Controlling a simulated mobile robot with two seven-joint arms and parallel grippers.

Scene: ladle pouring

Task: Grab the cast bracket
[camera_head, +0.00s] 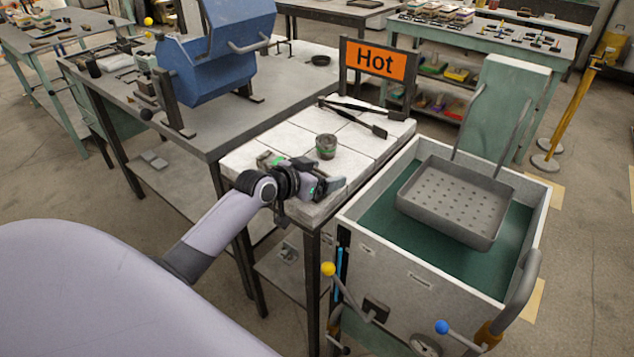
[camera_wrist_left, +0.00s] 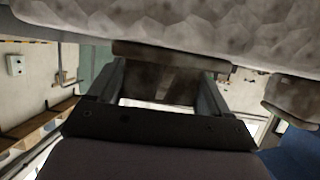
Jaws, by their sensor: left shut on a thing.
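My left gripper (camera_head: 322,186) reaches in from the left, low over the front edge of the pale brick table top (camera_head: 235,160). In the left wrist view a brown-grey metal piece (camera_wrist_left: 160,82), apparently the cast bracket, sits between the two fingers, and the gripper is shut on it. The piece is close to the pale brick surface (camera_wrist_left: 200,25), which fills the top of that view. I cannot tell whether it touches the bricks. In the head view the gripper mostly hides the piece. My right gripper is not in view.
A small dark round pot (camera_head: 326,147) stands on the bricks just behind the gripper. Dark tongs (camera_head: 360,118) and an orange "Hot" sign (camera_head: 379,62) are farther back. A quench tank (camera_head: 400,280) with a perforated basket (camera_head: 455,200) stands to the right.

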